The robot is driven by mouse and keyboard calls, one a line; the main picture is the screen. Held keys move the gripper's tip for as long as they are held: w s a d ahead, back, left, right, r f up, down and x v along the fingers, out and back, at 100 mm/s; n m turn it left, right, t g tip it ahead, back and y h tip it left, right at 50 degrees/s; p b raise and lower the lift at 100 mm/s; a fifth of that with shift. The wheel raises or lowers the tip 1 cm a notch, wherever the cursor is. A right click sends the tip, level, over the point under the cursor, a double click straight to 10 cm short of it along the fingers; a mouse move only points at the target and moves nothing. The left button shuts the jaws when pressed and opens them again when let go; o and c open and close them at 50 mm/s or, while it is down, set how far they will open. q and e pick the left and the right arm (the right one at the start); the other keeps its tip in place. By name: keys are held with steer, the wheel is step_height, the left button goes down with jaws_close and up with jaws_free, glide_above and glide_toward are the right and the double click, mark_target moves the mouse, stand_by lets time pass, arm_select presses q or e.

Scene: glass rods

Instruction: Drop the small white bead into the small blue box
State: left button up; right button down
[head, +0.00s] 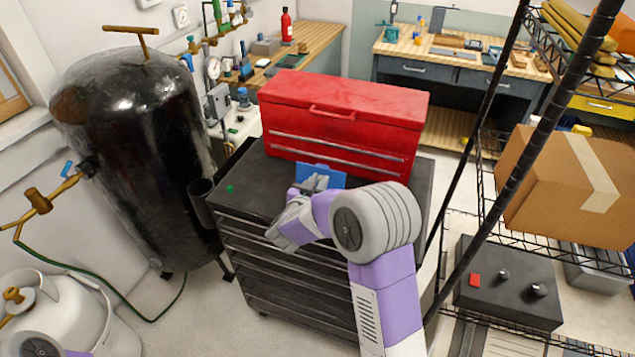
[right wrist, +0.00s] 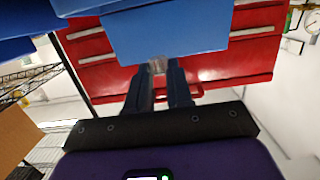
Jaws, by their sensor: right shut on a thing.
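The small blue box (head: 330,175) stands on the black top of the tool cabinet (head: 262,178), in front of the red toolbox (head: 340,112). My right gripper (head: 316,183) is over the cabinet top at the near side of the blue box and covers part of it. In the right wrist view, its fingers (right wrist: 158,72) are shut on a small pale thing (right wrist: 157,65), which looks like the white bead. Behind it is the blue box (right wrist: 170,35). I cannot tell how high the bead is against the rim. My left gripper is out of view.
A small green object (head: 229,188) lies on the left of the cabinet top. A black tank (head: 135,150) stands to the left. Wire shelves with a cardboard box (head: 560,190) are on the right. The cabinet top's left part is mostly clear.

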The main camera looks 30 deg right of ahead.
step_height(320, 180, down, 5)
steer(key=b, duration=0.4)
steer(key=shift+f, duration=0.15)
steer(key=c, duration=0.9)
jaws_free()
steer(key=shift+c, duration=0.2)
steer(key=shift+a, duration=0.1)
steer(key=p+v, duration=0.1)
steer(key=v, duration=0.6)
steer(key=shift+s+a, duration=0.15)
steer(key=shift+s, duration=0.1)
